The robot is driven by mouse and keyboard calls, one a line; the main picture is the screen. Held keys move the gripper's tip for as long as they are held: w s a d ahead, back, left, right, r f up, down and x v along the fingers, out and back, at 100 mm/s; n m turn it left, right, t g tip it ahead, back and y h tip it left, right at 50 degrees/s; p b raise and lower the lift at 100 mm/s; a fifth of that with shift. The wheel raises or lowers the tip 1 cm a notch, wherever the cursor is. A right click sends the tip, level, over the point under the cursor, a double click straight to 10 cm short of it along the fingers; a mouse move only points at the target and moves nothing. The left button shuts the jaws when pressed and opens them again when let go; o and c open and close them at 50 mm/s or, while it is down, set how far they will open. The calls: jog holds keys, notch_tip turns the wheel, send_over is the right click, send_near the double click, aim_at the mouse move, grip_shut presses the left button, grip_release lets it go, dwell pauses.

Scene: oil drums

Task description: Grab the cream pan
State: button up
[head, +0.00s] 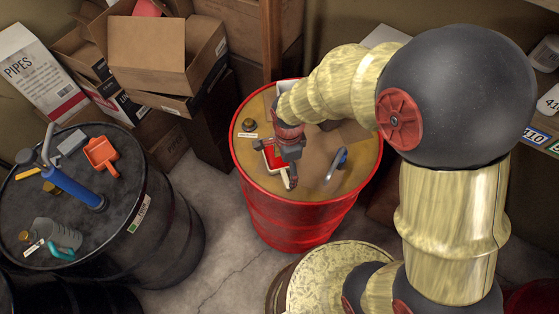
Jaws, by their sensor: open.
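My gripper (291,176) is over the top of the red drum (300,215), pointing down. Its jaws are open and it partly covers a small red and cream item (270,161) on the drum top. This item has a pale rim and a pale strip running toward the drum's front; it looks like the cream pan, but its full shape is hidden. I cannot tell whether a finger touches it.
A blue and grey tool (337,166) and a small dark-gold cap (249,125) are on the same drum. The black drum (165,225) at left carries an orange dustpan (101,155), a blue pump (72,187) and a grey bottle (57,238). Cardboard boxes (150,50) stand behind.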

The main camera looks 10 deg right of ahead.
aim_at(286, 178)
notch_tip(286, 178, down, 6)
jog(key=shift+s+a+r+b, duration=0.1)
jog(key=shift+b, duration=0.5)
jog(key=shift+c, duration=1.3)
jog(key=c, duration=1.4)
